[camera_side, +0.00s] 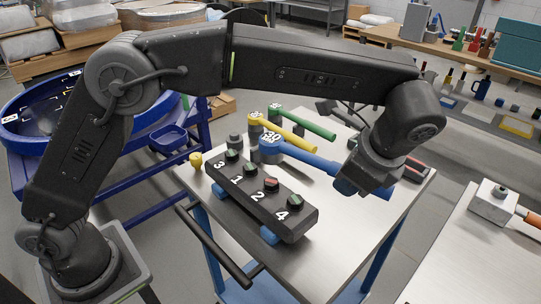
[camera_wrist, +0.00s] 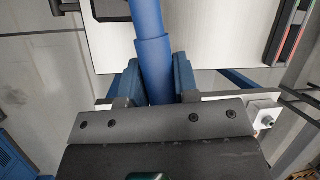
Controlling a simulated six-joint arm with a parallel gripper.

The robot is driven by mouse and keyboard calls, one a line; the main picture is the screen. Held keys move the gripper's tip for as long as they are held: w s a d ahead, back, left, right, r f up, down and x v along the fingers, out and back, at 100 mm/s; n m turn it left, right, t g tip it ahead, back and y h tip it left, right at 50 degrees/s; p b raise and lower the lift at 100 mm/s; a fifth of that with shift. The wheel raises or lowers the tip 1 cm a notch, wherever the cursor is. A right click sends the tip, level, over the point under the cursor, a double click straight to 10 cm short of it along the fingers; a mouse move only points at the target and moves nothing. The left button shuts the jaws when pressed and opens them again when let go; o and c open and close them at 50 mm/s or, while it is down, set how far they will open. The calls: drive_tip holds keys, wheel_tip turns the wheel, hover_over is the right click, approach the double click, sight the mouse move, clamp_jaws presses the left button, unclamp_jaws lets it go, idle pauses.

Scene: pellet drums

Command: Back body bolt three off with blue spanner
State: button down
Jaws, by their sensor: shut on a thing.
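The blue spanner (camera_side: 310,160) has a long blue handle and a grey head marked 30 (camera_side: 268,148). My gripper (camera_side: 366,182) is shut on its handle; in the wrist view the blue handle (camera_wrist: 152,55) runs between both fingers. The dark body block (camera_side: 262,200) lies on the table with bolts above the numbers 3, 1, 2 and 4. Bolt three (camera_side: 232,156) is at its far left end. The spanner head shows behind the block, right of bolt three and apart from it in the picture. I cannot tell its height.
A yellow spanner (camera_side: 290,134) and a green spanner (camera_side: 316,126) are behind the blue one. A small yellow piece (camera_side: 196,160) stands by the block's left end. The table's right front (camera_side: 340,235) is clear. A blue tub (camera_side: 40,115) stands at left.

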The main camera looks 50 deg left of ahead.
drive_tip(key=w+a+n+g+h, duration=0.1)
drive_tip(key=w+a+n+g, duration=0.15)
drive_tip(key=a+n, duration=0.75)
drive_tip(key=w+a+n+g+h, duration=0.25)
drive_tip(key=a+n, duration=0.35)
drive_tip(key=a, duration=0.9)
drive_tip(key=s+a+n+h, duration=0.2)
drive_tip(key=s+a+n, duration=0.1)
drive_tip(key=a+n, duration=0.5)
drive_tip(key=s+a+n+t+h, duration=0.1)
drive_tip(key=s+a+n+h, duration=0.2)
drive_tip(key=a+n, duration=0.6)
drive_tip(key=s+a, duration=0.1)
drive_tip(key=a, duration=0.3)
drive_tip(key=shift+a+n+t+h, duration=0.15)
drive_tip(key=shift+n+t+h, duration=0.15)
drive_tip(key=shift+h, duration=0.05)
drive_tip(key=shift+a, duration=0.1)
drive_tip(key=shift+f, duration=3.95)
drive_tip(key=shift+s, duration=0.15)
